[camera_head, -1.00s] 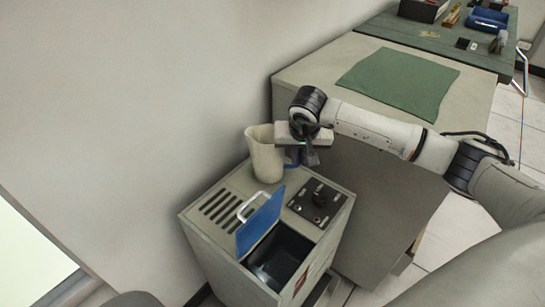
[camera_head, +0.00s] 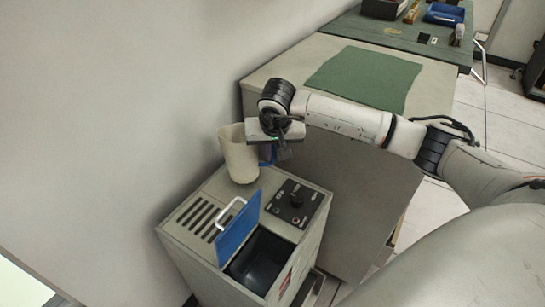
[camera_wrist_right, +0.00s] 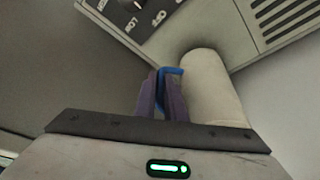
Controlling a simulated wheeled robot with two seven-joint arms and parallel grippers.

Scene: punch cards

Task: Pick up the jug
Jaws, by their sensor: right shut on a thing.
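The jug (camera_head: 239,158) is cream white with a blue handle. In the head view it is upright at the back of the grey machine's top, close to the wall. I cannot tell whether its base touches the machine. My right gripper (camera_head: 271,150) is at the jug's right side, shut on the blue handle. In the right wrist view the gripper's purple fingers (camera_wrist_right: 162,98) close around the handle (camera_wrist_right: 172,72), and the jug's pale body (camera_wrist_right: 212,90) is just right of them. My left gripper is not in view.
The grey machine (camera_head: 190,250) has a raised blue lid (camera_head: 238,230) over an open bin, vent slots and a dark knob panel (camera_head: 297,203). A cabinet (camera_head: 345,205) with a green cloth (camera_head: 365,77) stands to the right. The wall is close on the left.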

